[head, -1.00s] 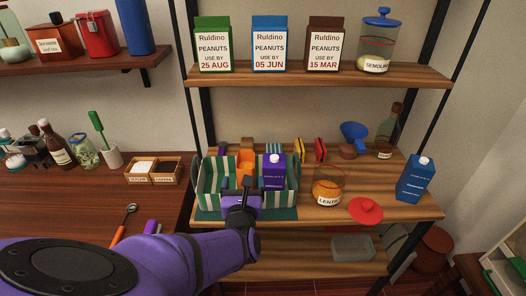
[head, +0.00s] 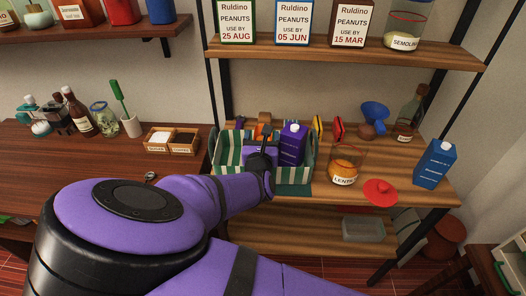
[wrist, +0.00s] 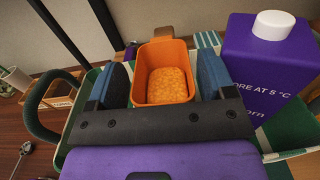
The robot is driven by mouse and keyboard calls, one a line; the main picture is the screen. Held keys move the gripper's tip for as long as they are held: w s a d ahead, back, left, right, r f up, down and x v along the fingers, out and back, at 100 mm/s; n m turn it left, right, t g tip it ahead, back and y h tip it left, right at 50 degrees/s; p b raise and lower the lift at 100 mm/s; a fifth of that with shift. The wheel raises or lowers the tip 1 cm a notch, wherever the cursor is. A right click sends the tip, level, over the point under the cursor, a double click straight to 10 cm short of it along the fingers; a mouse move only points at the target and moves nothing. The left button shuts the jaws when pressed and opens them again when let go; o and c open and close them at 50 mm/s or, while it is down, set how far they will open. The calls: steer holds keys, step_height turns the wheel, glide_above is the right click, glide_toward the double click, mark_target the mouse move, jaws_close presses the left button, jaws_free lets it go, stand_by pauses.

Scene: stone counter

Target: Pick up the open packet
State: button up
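An open-topped orange packet (wrist: 165,44) with crumbly orange contents stands in the striped green and white basket (head: 230,172) on the shelf. It lies between the two dark blue fingers of my gripper (wrist: 163,85) in the wrist view. The fingers are spread on either side of it; I cannot tell whether they touch it. In the head view, my gripper (head: 262,158) is over the basket and mostly hides the packet. A purple carton (head: 292,145) with a white cap stands just right of my gripper; it also shows in the wrist view (wrist: 262,65).
A lentil jar (head: 345,166), a red lid (head: 380,191) and a blue carton (head: 434,164) stand right of the basket. A blue funnel (head: 375,112) and a bottle (head: 410,115) are behind. The upper shelf (head: 340,50) holds several peanut cartons above.

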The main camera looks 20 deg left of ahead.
steer(key=c, duration=1.2)
steer(key=shift+r, duration=0.1)
steer(key=shift+c, duration=0.2)
